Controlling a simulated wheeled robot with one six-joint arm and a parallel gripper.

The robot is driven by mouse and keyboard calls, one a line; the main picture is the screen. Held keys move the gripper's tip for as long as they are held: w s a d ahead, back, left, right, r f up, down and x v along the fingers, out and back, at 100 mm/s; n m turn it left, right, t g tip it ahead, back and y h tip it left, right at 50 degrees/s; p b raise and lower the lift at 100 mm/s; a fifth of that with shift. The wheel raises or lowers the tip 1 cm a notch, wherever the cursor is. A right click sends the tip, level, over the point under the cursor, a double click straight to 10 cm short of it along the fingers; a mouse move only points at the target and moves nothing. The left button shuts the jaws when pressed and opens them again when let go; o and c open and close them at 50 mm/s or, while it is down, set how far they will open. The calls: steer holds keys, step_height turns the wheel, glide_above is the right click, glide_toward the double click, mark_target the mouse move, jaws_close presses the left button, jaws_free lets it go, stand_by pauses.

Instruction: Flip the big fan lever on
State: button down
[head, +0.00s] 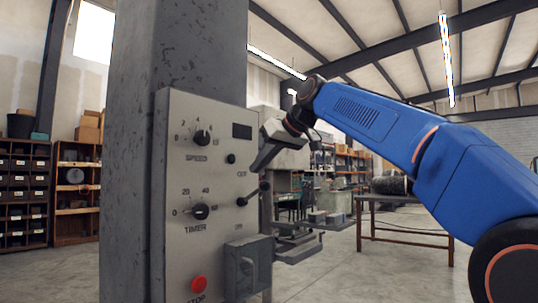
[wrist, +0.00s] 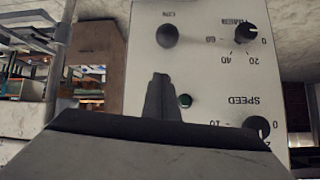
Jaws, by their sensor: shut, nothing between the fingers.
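The lever (head: 254,193) is a short rod with a dark ball end on the right side of a grey control panel (head: 216,240). In the head view it slants up and right from its round base. Small labels sit above and below it, hard to read. In the wrist view, which shows the panel upside down, the lever's dark round knob (wrist: 168,36) is beside a label that seems to read ON. My gripper (head: 256,168) is shut and empty, just above the lever in the head view. Its fingertips (wrist: 161,80) point toward the knob with a visible gap.
The panel also carries a speed dial (head: 202,138), a timer dial (head: 200,212), a red stop button (head: 199,284) and a grey box with a handle (head: 248,268). It is mounted on a thick grey column (head: 130,150). A table (head: 405,205) stands behind.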

steer(key=shift+s+d+f, duration=0.5)
steer(key=shift+s+f, duration=0.15)
steer(key=shift+f, duration=0.2)
steer(key=shift+s+d+f, duration=0.35)
steer(key=shift+s+f, duration=0.05)
steer(key=shift+f, duration=0.1)
steer(key=shift+f, duration=0.1)
